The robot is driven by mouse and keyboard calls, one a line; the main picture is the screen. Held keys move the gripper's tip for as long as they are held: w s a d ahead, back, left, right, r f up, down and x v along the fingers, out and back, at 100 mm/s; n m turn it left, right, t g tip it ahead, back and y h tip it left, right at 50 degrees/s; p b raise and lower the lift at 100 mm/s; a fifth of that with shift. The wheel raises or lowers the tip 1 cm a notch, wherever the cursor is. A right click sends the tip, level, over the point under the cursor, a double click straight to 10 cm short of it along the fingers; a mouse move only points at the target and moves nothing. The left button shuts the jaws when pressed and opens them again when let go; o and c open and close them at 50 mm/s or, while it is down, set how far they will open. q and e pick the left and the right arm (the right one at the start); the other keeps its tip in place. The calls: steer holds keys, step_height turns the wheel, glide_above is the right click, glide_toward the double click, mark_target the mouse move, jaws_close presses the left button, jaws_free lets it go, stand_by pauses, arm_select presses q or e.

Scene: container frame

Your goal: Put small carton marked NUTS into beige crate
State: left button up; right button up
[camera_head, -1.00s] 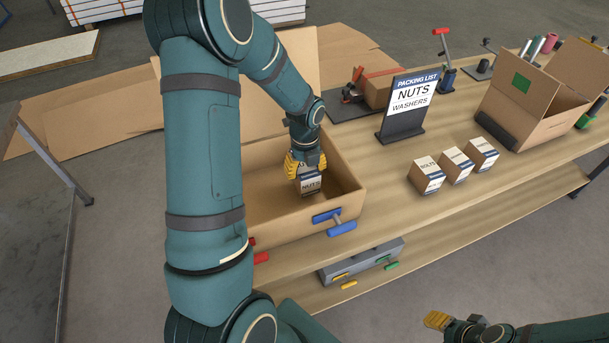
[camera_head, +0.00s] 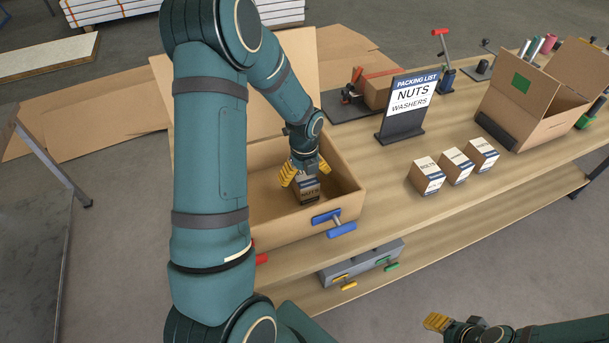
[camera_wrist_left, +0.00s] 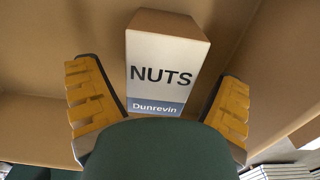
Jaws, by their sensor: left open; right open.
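The small carton marked NUTS (camera_head: 306,190) is inside the large open beige crate (camera_head: 290,228). In the left wrist view the NUTS carton (camera_wrist_left: 162,65) shows its white label and blue band, between the two yellow fingers and apart from both. My left gripper (camera_head: 304,174) is open, just above and around the carton inside the crate. It also shows in the left wrist view (camera_wrist_left: 160,110). My right gripper (camera_head: 438,321) is at the bottom right, away from the table, with its fingers only partly visible.
Several small things are near: three cartons (camera_head: 455,166) in a row on the table, a packing list sign (camera_head: 408,102) reading NUTS and WASHERS, and an open cardboard box (camera_head: 535,100) at right.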

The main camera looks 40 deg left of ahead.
mark_target(304, 175)
arm_select(q)
step_height(304, 175, up, 12)
steer(key=p, duration=0.1)
steer(key=shift+r+p, duration=0.2)
steer(key=shift+p, duration=0.1)
stand_by(0.6)
